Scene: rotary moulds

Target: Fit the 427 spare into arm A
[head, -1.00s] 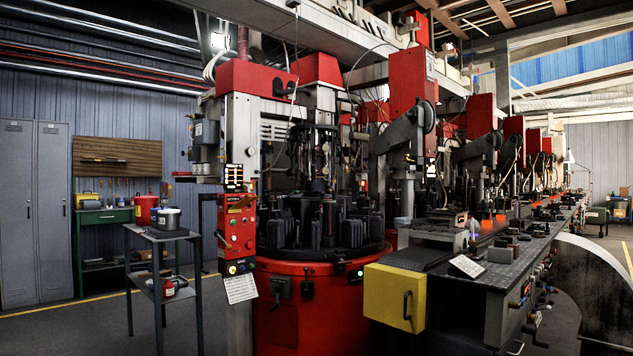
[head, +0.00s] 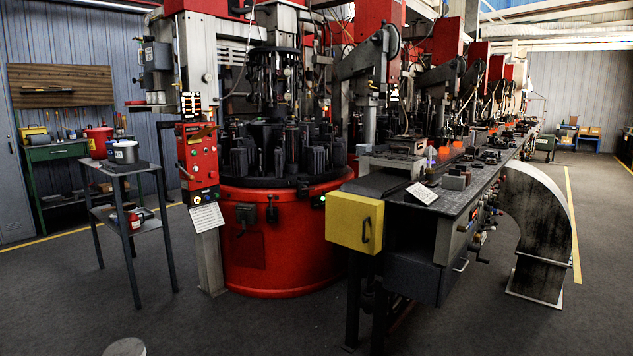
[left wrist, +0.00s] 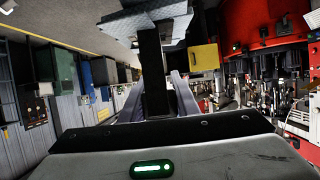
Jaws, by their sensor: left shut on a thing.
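My left gripper (left wrist: 157,88) shows in the left wrist view, shut on a dark bar-like part (left wrist: 154,70) with a pale grey, wide block at its far end. No number is readable on it, so I cannot tell that it is the 427 spare. Neither gripper shows in the head view; my right gripper is in no view. The red rotary machine (head: 280,240) stands at the centre, with dark moulds (head: 270,150) around its turntable. A grey machine arm (head: 362,62) stands to its right. No label marking arm A is readable.
A red control panel (head: 197,160) faces me. A yellow box (head: 354,221) juts from the long bench (head: 455,205). The floor in front is open.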

